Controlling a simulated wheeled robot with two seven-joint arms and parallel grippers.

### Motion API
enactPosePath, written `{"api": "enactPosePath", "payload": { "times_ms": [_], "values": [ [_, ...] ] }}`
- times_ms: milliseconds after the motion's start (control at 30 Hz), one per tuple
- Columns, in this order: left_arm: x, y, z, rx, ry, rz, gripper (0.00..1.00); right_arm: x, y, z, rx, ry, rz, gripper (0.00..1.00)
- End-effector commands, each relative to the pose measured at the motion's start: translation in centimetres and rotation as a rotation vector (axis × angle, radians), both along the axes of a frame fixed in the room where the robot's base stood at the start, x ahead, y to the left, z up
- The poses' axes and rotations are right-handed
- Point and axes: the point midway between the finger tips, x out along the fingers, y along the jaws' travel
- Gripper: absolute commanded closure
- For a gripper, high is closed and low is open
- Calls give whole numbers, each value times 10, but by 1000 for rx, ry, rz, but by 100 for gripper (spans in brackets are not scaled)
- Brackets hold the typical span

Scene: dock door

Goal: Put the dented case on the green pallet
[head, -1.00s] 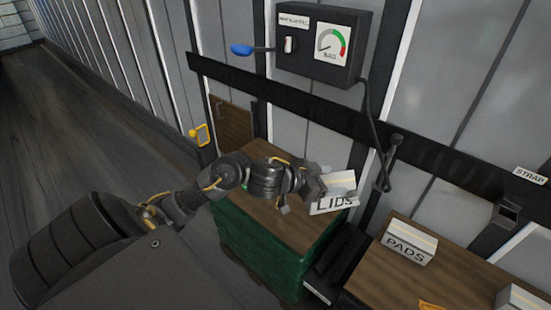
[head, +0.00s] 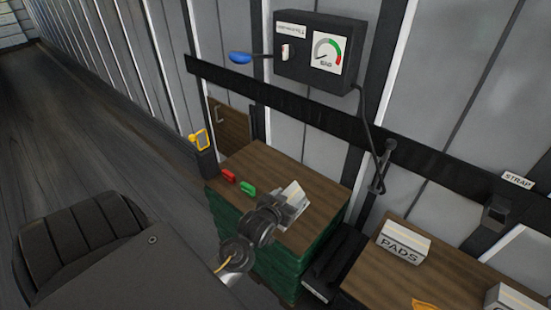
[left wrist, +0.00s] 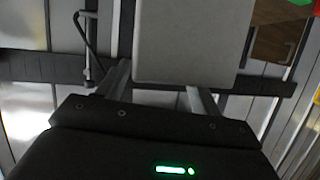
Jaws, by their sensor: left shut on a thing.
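A pale grey-white case (head: 291,198) is in my left gripper (head: 280,208), over the brown wooden top of a green pallet stack (head: 262,262). I cannot tell whether its underside touches the top. No dent shows on the faces I see. In the left wrist view the case (left wrist: 188,42) fills the space in front of my left gripper (left wrist: 165,85), a finger showing on each side. The fingertips are hidden. My right gripper is in neither view.
A red block (head: 229,176) and a green block (head: 248,188) lie at the top's back left. A wooden table (head: 385,275) to the right holds a PADS box (head: 403,242). A gauge box (head: 320,50) with a blue lever (head: 240,58) hangs on the wall.

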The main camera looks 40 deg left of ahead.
Motion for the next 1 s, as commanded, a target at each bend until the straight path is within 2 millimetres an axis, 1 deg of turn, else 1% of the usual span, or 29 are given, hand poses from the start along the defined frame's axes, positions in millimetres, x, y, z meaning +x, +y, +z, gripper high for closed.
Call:
{"api": "enactPosePath", "payload": {
  "times_ms": [33, 167, 233, 400, 500, 600, 700, 800, 1000],
  "values": [
    [4, 5, -5, 5, -6, 1, 100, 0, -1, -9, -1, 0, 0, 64],
    [20, 25, -19, 9, -8, -1, 100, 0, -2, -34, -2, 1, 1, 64],
    [31, 38, -28, 8, -9, 2, 100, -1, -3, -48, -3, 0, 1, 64],
    [57, 70, -45, 7, -8, 2, 100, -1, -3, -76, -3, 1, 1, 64],
    [65, 79, -63, 4, -7, 0, 100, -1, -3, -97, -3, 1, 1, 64],
    [72, 88, -75, 4, -7, 1, 100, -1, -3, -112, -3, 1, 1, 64],
    [78, 95, -83, 3, -8, 0, 100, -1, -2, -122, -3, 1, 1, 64],
    [81, 99, -86, 3, -7, 1, 100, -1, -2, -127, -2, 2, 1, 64],
    [83, 100, -86, 2, -7, -1, 100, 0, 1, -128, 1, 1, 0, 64]
  ]
}}
